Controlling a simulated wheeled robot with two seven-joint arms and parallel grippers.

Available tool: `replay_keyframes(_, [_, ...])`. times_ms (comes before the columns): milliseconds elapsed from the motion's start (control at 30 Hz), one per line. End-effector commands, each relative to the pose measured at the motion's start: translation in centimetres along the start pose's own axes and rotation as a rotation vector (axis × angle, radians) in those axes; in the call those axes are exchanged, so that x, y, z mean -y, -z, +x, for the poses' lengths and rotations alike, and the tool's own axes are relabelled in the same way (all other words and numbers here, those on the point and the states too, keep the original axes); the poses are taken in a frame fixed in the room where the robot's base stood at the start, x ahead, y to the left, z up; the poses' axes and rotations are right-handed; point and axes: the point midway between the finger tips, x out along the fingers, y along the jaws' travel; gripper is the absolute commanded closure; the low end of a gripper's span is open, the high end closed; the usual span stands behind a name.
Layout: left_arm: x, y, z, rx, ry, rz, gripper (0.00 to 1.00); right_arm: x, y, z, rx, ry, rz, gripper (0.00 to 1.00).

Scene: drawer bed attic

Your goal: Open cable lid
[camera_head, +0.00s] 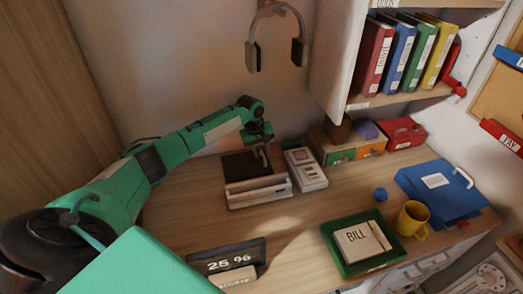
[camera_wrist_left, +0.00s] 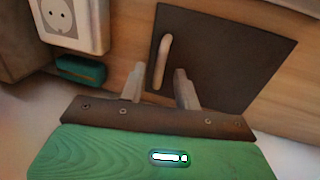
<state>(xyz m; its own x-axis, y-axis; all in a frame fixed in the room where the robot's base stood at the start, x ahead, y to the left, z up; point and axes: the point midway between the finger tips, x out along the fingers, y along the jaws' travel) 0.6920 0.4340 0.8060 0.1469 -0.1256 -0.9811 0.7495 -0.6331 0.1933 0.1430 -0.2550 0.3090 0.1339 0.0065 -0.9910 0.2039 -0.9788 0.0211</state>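The cable lid (camera_head: 238,164) is a dark square panel at the back of the desk, seen behind a grey slotted holder. In the left wrist view the lid (camera_wrist_left: 225,60) appears flat, with a pale upright handle (camera_wrist_left: 163,58) near its left side. My left gripper (camera_head: 262,150) is over the lid's right part in the head view. In the left wrist view its two grey fingers (camera_wrist_left: 158,76) are apart, and the handle shows between them, slightly beyond the tips. Contact with the handle cannot be told. My right gripper is in neither view.
A grey slotted holder (camera_head: 258,192) stands just in front of the lid, and a white socket box (camera_head: 305,169) beside it.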

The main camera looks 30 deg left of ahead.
Motion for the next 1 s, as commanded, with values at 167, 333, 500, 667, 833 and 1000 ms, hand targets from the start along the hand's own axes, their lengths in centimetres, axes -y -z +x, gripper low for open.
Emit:
replay_keyframes(167, [0.0,0.0,0.6,-0.001,-0.001,0.000,0.67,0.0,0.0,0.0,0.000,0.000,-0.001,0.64])
replay_keyframes(333, [0.0,0.0,0.6,-0.001,-0.001,0.000,0.67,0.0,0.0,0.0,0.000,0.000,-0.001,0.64])
replay_keyframes(500, [0.0,0.0,0.6,-0.001,-0.001,0.000,1.00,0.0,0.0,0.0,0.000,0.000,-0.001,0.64])
replay_keyframes(667, [0.0,0.0,0.5,-0.001,-0.001,0.000,1.00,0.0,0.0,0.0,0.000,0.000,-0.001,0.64])
replay_keyframes(833, [0.1,0.1,0.3,0.000,-0.009,0.000,1.00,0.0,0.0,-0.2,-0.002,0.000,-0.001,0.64])
replay_keyframes(1000, [0.6,0.6,-0.6,-0.001,-0.053,-0.002,1.00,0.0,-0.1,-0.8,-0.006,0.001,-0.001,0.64])
